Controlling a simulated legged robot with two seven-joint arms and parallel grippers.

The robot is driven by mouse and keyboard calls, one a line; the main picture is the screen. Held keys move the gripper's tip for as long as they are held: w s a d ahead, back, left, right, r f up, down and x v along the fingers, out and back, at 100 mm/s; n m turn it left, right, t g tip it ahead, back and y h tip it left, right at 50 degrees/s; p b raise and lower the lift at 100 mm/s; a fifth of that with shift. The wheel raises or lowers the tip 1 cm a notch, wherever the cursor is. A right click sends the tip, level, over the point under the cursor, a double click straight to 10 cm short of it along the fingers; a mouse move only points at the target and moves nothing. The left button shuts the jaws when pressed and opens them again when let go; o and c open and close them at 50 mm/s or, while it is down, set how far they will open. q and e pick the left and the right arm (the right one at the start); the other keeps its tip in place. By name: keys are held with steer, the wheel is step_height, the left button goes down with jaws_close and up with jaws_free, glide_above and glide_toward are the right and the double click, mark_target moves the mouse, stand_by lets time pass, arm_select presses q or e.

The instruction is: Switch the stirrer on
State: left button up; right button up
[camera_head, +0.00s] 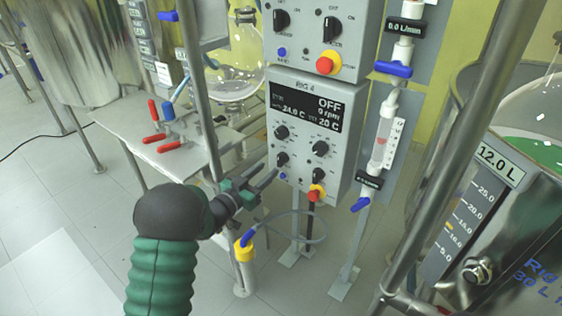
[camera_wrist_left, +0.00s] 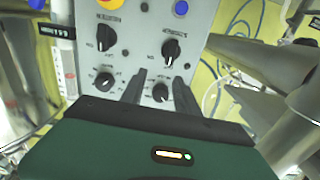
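The grey control box marked RIG 4 (camera_head: 263,125) has a dark display (camera_head: 306,107) reading OFF, 0 rpm, 24.0 C and 20 C. Below it are the upper left knob (camera_head: 281,132), upper right knob (camera_head: 320,149), lower left knob (camera_head: 282,158) and lower right knob (camera_head: 318,175). Their labels are too small to read. My left gripper (camera_head: 268,178) is in front of the box's lower left part. In the wrist view, which shows the panel upside down, its fingers (camera_wrist_left: 160,78) are spread with a black knob (camera_wrist_left: 160,92) showing between them. I cannot tell whether they touch it. My right gripper is not in view.
A blue button (camera_head: 283,176) and a red-and-yellow stop button (camera_head: 317,191) sit low on the box. A second control box (camera_head: 300,50) is above. A flow tube with blue valves (camera_head: 382,140) stands right. A metal pole (camera_head: 198,90) and table (camera_head: 165,145) are left.

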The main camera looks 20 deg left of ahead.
mark_target(277, 156)
arm_select(q)
steer(key=w, duration=0.2)
steer(key=w+b, duration=0.1)
steer(key=w, duration=0.2)
steer(key=w+f, duration=0.1)
steer(key=w, duration=0.1)
steer(key=shift+w+b, duration=0.25)
steer(key=shift+b, duration=0.05)
steer(key=shift+w, duration=0.35)
steer(key=shift+w+d+r, duration=0.1)
steer(key=shift+w+d, duration=0.1)
steer(key=shift+d, duration=0.25)
steer(key=shift+d+r, duration=0.25)
steer(key=shift+d, duration=0.2)
steer(key=shift+a, duration=0.25)
jaws_close()
steer(key=shift+d+r, duration=0.1)
steer(key=shift+d, duration=0.05)
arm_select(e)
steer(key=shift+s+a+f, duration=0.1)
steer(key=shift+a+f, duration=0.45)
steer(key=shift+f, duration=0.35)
